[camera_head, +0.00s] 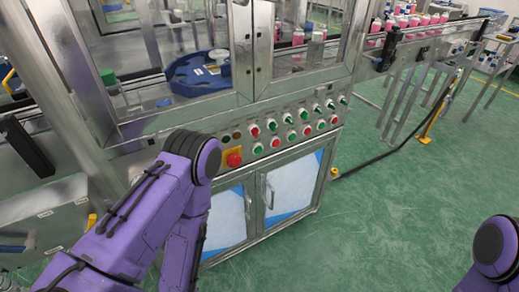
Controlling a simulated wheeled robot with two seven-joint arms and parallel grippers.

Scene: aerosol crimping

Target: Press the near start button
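The control panel (295,128) runs along the machine's front, above its cabinet doors. It carries rows of red, green and dark knobs and buttons. A red emergency-stop button (234,159) on a yellow plate is at its left end. A green button (257,148) is just right of it, with a red button (275,142) beside that. I cannot tell which one is the near start button. My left arm comes in from the lower left, and its purple elbow is beside the panel's left end. My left gripper is not visible. Only part of my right arm shows at the lower right, without its gripper.
A blue round fixture (197,73) sits behind the machine's glass. Pink cans (405,22) stand on a conveyor at the upper right. The cabinet doors with steel handles (267,191) are closed. Green floor (400,190) is open to the right. A dark cable crosses it.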

